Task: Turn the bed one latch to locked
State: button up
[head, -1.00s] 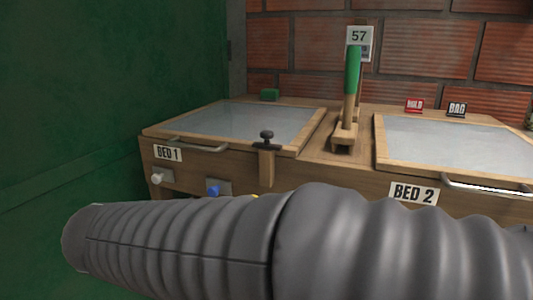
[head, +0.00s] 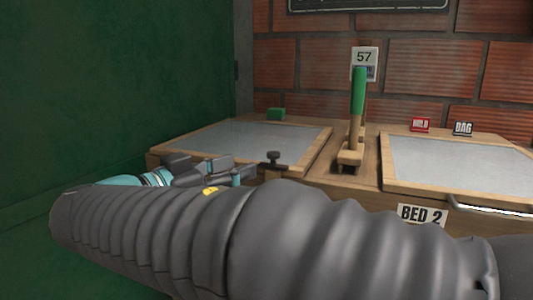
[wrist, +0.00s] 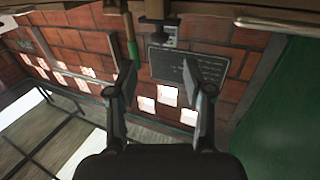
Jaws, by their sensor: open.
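The bed one latch, a black knob on a dark bar (head: 273,158), is at the front right corner of bed one (head: 317,152). It appears dark at the top of the upside-down wrist view (wrist: 158,20). My gripper (head: 236,169) is just left of the latch in the head view, with nothing between its fingers. In the wrist view my gripper (wrist: 161,65) has its two fingers wide apart. My arm and gripper hide bed one's front and its label. I cannot tell if the knob touches a finger.
A green-handled lever (head: 358,92) stands between the beds. Bed two (head: 480,200) is at right with a metal handle (head: 490,211). A green block (head: 276,114) lies behind bed one. Small red (head: 420,125) and black signs (head: 463,128) stand at the back. A green wall (head: 110,80) is close on the left.

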aim_at(269, 156)
jog(key=p+x, duration=0.1)
jog(key=x, duration=0.9)
jog(key=shift+d, duration=0.1)
grip_shut()
